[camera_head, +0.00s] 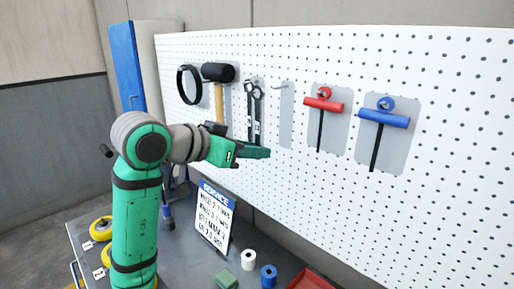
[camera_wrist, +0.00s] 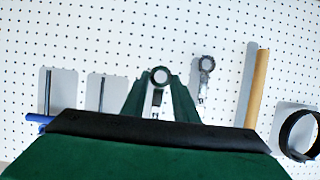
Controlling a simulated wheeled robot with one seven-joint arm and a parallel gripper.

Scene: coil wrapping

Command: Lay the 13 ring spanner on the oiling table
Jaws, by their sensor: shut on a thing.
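My gripper (camera_head: 255,152) is in front of the pegboard, just below two hanging metal spanners (camera_head: 255,110). In the wrist view its green fingers (camera_wrist: 160,98) stand on either side of a ring spanner (camera_wrist: 160,76), and they are shut on it. The spanner's ring end shows between the fingertips; its lower part is hidden by the gripper. It still appears to be up against the board. A second spanner (camera_wrist: 205,66) hangs right beside it in the wrist view. No size marking is legible. I cannot tell which surface is the oiling table.
The pegboard also holds a black ring (camera_head: 189,85), a mallet (camera_head: 218,73), and red (camera_head: 323,104) and blue (camera_head: 384,117) T-handle tools. Below, a grey bench (camera_head: 190,262) carries a sign (camera_head: 214,215), yellow discs, small rolls, a green block and a red tray (camera_head: 312,281).

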